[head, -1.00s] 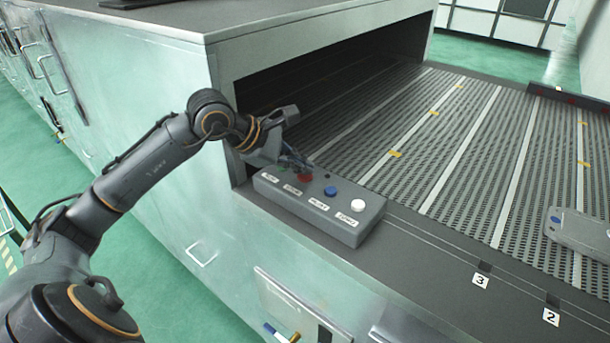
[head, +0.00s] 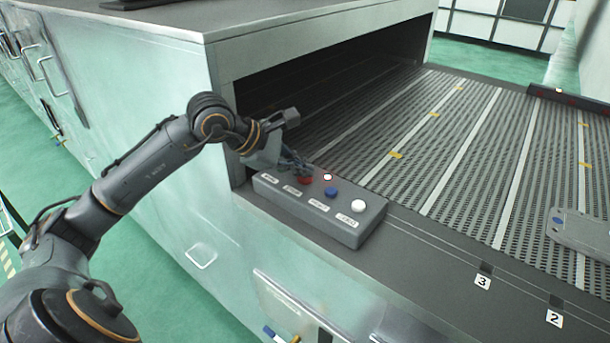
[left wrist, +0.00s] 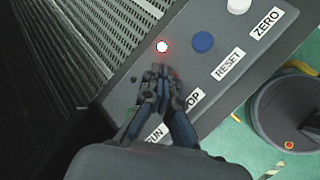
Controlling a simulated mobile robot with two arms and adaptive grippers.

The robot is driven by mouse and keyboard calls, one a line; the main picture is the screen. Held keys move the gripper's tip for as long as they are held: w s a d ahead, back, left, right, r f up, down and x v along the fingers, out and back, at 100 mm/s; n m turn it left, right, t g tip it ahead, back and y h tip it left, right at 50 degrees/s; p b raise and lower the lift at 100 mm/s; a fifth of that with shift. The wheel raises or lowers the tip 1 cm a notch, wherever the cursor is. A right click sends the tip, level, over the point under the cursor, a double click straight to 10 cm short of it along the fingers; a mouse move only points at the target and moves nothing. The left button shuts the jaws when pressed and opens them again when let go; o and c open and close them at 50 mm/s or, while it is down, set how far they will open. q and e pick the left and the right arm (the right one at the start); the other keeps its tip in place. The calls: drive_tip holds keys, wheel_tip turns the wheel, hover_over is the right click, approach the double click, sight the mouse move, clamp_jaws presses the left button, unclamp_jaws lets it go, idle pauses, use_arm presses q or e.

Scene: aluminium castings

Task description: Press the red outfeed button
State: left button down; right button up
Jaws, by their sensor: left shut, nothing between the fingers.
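The red button (head: 305,180) is on the grey control box (head: 345,230), which also bears a blue button (head: 331,192) and a white button (head: 358,206). My left gripper (head: 298,168) is shut and empty, its fingertips pointing down at the red button. I cannot tell whether they touch it. In the left wrist view the fingertips (left wrist: 160,74) cover the red button's place by the partly hidden STOP label (left wrist: 192,100). A small lamp (head: 327,177) behind the buttons glows white with a red halo; it also shows in the left wrist view (left wrist: 162,46). My right gripper is not in view.
The slatted conveyor (head: 455,130) runs out of the dark opening of a large metal housing (head: 225,80) behind the box. A grey casting (head: 583,235) lies at the right.

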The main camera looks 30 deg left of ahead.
sight(301, 179)
use_arm(q)
drive_tip(key=shift+r+p, duration=0.4)
drive_tip(key=shift+r, duration=0.45)
drive_tip(key=shift+r+p, duration=1.6)
drive_tip(key=shift+r, duration=0.95)
